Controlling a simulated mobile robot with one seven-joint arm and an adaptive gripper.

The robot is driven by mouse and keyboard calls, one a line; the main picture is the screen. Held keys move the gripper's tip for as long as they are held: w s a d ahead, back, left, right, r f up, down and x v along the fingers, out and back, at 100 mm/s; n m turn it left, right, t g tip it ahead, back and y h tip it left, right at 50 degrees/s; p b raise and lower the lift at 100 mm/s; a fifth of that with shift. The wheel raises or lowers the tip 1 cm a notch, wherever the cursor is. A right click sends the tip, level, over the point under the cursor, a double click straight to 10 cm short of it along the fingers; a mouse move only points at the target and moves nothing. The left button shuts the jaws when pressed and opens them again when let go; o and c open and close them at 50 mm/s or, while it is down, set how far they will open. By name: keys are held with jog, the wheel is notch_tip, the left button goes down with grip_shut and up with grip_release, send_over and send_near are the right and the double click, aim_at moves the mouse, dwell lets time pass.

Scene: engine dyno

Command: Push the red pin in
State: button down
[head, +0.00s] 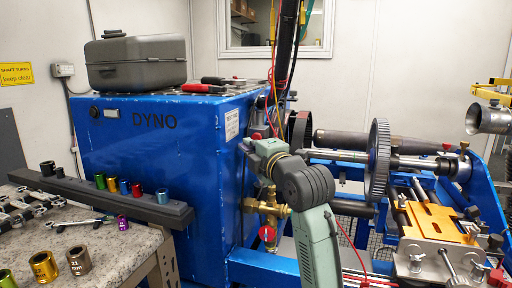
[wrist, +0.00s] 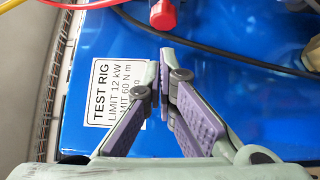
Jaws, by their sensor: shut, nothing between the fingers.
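A red cylindrical piece (wrist: 163,14), which looks like the red pin, shows at the top edge of the wrist view and is cut off there. It stands out over the blue cabinet face. My gripper (wrist: 165,58) is shut and empty; its fingertips are just below the red piece in the picture, with a small gap between. In the head view my gripper (head: 246,147) is at the right side of the blue DYNO cabinet (head: 150,150), near the label.
A TEST RIG label (wrist: 116,95) lies behind the fingers. Brass valve fittings (head: 268,208) with a red knob (head: 266,233) sit below my gripper. A toothed wheel (head: 378,160) stands right.

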jog(key=b+v, duration=0.3)
jog(key=v, duration=0.7)
jog(key=shift+s+a, duration=0.2)
jog(key=shift+s, duration=0.35)
